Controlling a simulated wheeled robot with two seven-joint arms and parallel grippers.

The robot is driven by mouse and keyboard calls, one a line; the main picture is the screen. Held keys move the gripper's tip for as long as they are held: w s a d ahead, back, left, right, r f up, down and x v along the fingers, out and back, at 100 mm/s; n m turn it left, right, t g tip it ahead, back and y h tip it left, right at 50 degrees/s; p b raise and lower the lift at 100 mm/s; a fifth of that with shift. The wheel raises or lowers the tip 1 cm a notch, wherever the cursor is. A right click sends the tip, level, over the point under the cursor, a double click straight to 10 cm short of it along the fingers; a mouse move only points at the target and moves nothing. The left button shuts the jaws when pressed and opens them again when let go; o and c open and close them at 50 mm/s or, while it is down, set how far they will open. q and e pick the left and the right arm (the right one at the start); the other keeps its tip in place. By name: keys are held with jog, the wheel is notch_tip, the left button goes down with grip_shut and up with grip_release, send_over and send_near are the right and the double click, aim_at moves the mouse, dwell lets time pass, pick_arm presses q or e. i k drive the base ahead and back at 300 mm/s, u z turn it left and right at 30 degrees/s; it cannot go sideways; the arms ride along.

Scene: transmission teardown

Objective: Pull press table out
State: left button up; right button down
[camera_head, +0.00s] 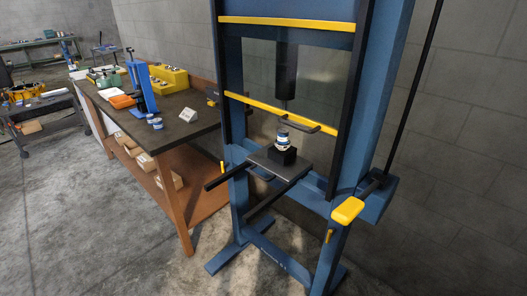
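The blue press (384,100) stands on the right, against the grey wall. Its press table (262,160) is a dark flat plate low between the uprights, with dark bars reaching toward the front left. I cannot tell how far out the table sits. A black block (284,156) rests on the table, and a small white and blue part (282,140) stands upright on it. Neither of my grippers is in view.
A yellow-ended lever (348,210) sticks out at the press's right side. The press feet (225,258) spread over the floor. A wooden workbench (190,130) with bins and tools stands to the left. The concrete floor (95,230) at front left is clear.

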aim_at(285, 166)
jog(key=k, duration=0.55)
jog(key=z, duration=0.7)
jog(key=i, duration=1.2)
jog(key=u, duration=0.35)
